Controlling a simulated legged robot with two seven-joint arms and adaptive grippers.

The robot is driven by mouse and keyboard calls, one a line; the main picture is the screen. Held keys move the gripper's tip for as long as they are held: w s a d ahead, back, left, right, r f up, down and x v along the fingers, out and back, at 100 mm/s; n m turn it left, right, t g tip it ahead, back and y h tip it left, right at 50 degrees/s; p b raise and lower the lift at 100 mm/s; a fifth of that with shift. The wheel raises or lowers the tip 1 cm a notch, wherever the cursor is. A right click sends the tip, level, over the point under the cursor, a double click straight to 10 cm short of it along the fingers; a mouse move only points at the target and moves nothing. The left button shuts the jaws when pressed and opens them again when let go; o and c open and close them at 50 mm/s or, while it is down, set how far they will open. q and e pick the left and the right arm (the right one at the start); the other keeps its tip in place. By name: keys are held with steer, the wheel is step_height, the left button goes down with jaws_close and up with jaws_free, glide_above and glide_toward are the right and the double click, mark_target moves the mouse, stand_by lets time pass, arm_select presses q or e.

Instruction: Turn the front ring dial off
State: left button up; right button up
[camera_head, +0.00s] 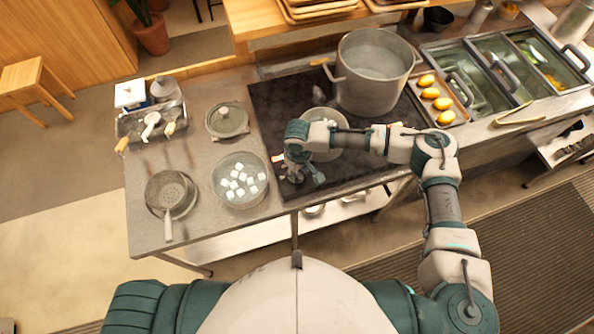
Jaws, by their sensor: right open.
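The dark cooktop (270,103) is set into the steel counter. My right arm reaches in from the right, across the cooktop's front part. My right gripper (302,178) is open and points down over the cooktop's front left corner. I cannot make out the front ring dial; the gripper and wrist cover much of that corner. I cannot tell whether the gripper touches anything. My left gripper is not in view.
A large pot (372,75) stands at the back of the cooktop. A smaller pale pan (323,118) is partly hidden behind my right forearm. A glass bowl of white cubes (240,199) stands just left of the gripper.

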steer(key=shift+d+f, duration=0.2)
steer(key=shift+a, duration=0.3)
jaws_close()
steer(key=shift+a, duration=0.1)
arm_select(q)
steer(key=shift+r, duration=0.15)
